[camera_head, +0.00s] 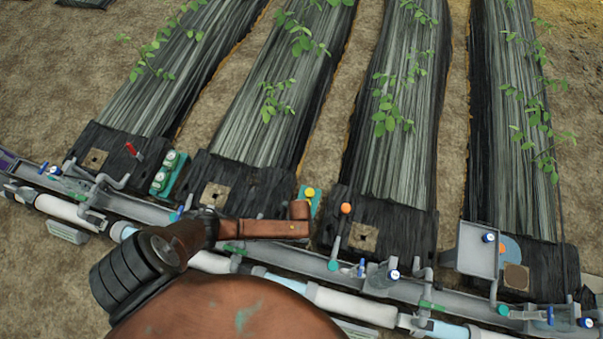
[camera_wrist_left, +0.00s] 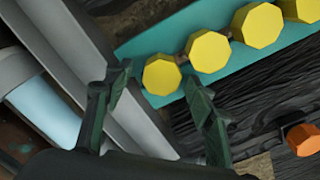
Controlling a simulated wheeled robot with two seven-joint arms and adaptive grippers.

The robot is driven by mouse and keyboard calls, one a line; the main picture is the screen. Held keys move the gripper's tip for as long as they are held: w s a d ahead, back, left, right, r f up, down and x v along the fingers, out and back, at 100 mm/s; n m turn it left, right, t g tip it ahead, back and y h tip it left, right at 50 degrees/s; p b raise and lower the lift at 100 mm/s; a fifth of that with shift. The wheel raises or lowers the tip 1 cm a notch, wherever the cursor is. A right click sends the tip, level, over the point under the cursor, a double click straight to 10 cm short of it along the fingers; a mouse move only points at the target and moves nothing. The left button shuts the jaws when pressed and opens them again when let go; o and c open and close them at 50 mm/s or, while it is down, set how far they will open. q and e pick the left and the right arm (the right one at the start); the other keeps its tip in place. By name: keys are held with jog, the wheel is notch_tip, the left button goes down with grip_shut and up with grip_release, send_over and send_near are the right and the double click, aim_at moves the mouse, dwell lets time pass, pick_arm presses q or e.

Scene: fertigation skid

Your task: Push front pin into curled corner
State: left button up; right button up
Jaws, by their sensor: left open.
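An orange-headed pin (camera_head: 346,208) stands at the front-left corner of the third black mulch sheet (camera_head: 395,235). Its orange head (camera_wrist_left: 302,139) shows at the right edge of the left wrist view, over dark, wood-textured sheet (camera_wrist_left: 285,95). I cannot tell how far the pin is in or whether that corner is curled. My left gripper (camera_wrist_left: 157,78) is open and empty; its dark green fingers are apart, below a row of yellow knobs (camera_wrist_left: 208,51). In the head view my brown left arm hides the fingers, left of the orange pin. My right gripper is not in view.
The yellow knobs sit on a teal strip (camera_wrist_left: 150,45) close to the fingers. A grey channel (camera_head: 330,265) and white pipes (camera_head: 350,305) run along the row ends. Bare soil lies between rows.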

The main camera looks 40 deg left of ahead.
pick_arm(q)
jog(key=c, duration=1.2)
jog(key=shift+r+p, duration=2.65)
jog(key=shift+r, duration=0.6)
jog(key=shift+f, duration=0.1)
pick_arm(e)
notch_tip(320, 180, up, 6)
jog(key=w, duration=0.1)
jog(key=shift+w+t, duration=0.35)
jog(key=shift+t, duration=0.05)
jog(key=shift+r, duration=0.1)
